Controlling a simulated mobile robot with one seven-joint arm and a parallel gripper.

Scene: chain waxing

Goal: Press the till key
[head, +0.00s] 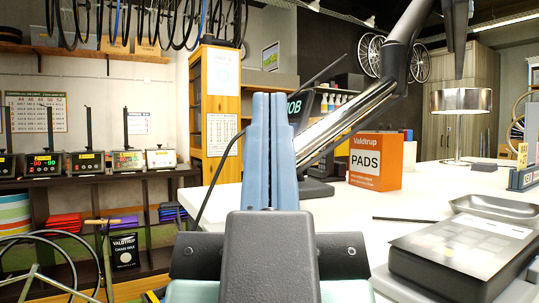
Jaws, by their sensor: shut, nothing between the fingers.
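My gripper (270,98) stands upright in the middle of the view, with its two blue fingers shut together and nothing between them. A dark device (301,106) with the letters "OB" showing, possibly the till, stands on the white counter behind the fingers. The fingers hide much of it, and I cannot make out any key on it.
An orange and white "PADS" box (375,161) stands on the white counter (350,205). A metal tray (496,208), a thin dark rod (404,220) and a lamp (460,102) are to the right. Shelves with several displays (85,163) stand at left.

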